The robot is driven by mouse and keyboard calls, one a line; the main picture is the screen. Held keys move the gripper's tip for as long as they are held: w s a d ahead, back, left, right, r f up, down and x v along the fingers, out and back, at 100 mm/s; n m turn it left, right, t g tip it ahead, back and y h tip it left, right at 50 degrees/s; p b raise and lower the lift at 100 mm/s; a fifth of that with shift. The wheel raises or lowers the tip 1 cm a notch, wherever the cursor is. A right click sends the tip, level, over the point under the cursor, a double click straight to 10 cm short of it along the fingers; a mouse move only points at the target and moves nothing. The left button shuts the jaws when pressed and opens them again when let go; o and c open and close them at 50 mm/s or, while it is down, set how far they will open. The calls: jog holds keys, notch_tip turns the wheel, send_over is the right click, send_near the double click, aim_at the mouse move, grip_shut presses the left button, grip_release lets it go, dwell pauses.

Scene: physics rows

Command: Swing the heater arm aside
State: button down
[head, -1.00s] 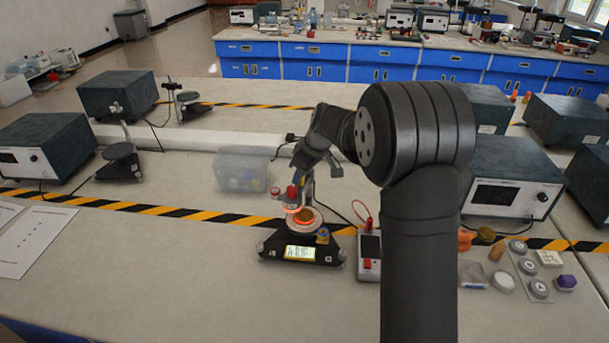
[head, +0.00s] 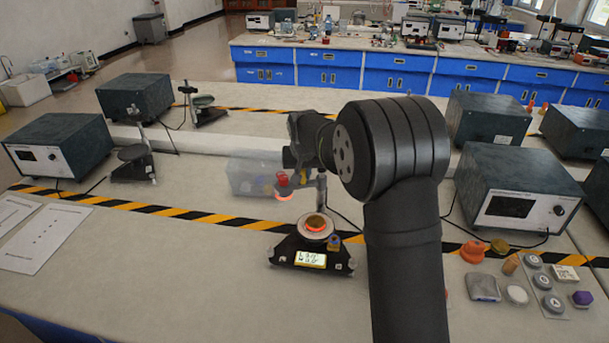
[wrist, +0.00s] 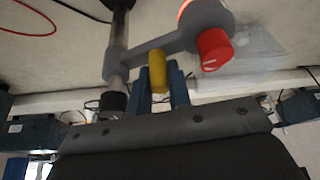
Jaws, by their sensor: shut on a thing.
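The heater arm (wrist: 150,55) is a grey bar on a round metal post (wrist: 118,45). Its free end carries a heater head with a glowing orange ring and a red knob (wrist: 213,49). A yellow handle (wrist: 157,72) stands out from the bar. My gripper (wrist: 161,84) is shut on this handle, with a blue finger on each side. In the head view the heater head (head: 284,190) is left of the dark balance (head: 282,252), clear of its pan. A brown dish (head: 317,221) with an orange-glowing edge sits on the pan. My wrist partly hides the gripper there.
A clear plastic box (head: 248,176) stands behind and left of the heater head. An instrument box (head: 513,190) and several small items, including an orange piece (head: 473,250), lie to the right.

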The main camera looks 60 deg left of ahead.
jog(key=shift+w+a+m, duration=0.15)
jog(key=shift+a+m, duration=0.2)
jog(key=shift+m, duration=0.35)
jog(key=shift+r, duration=0.1)
jog(key=c, duration=1.3)
grip_release()
jog(key=v, duration=1.7)
jog(key=shift+s+a+r, duration=0.15)
jog(key=shift+s+a, duration=0.05)
jog(key=shift+s, duration=0.15)
jog(key=x, duration=1.7)
jog(key=shift+w+d+f, duration=0.2)
jog(key=shift+w+f, duration=0.05)
jog(key=shift+w, duration=0.15)
